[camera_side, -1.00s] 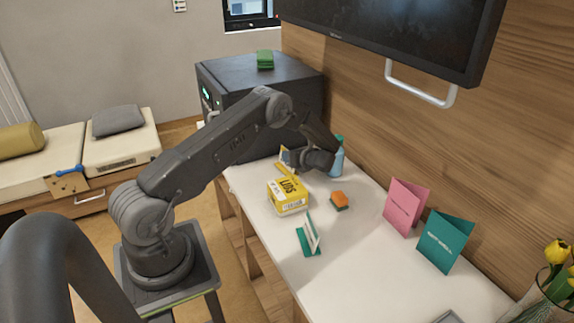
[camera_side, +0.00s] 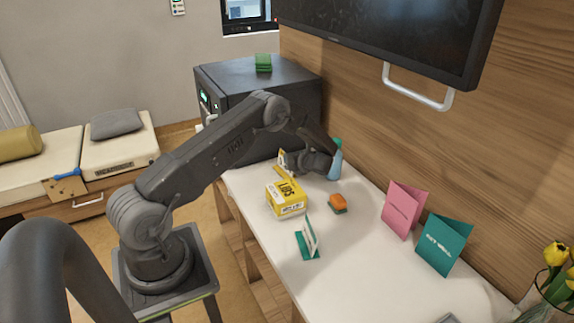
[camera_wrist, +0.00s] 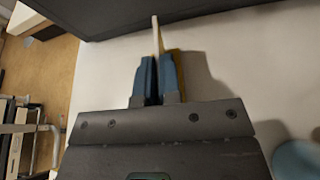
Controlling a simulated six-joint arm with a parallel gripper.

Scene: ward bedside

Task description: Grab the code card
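A small upright card with a white face and a yellow base (camera_side: 283,162) stands at the far end of the white table, close to my gripper (camera_side: 300,163). In the wrist view this white card (camera_wrist: 156,35) shows edge-on, with its yellow part (camera_wrist: 175,58) behind the right finger. The two blue fingers of my gripper (camera_wrist: 156,57) are close together with a narrow dark gap, in line with the card. I cannot tell whether they press on it. Another white card in a teal stand (camera_side: 309,240) stands nearer. Which one is the code card is not readable.
A dark cabinet (camera_side: 270,100) is beyond. Pink (camera_side: 403,208) and teal (camera_side: 443,244) folded cards line the wall. The front tabletop is mostly clear.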

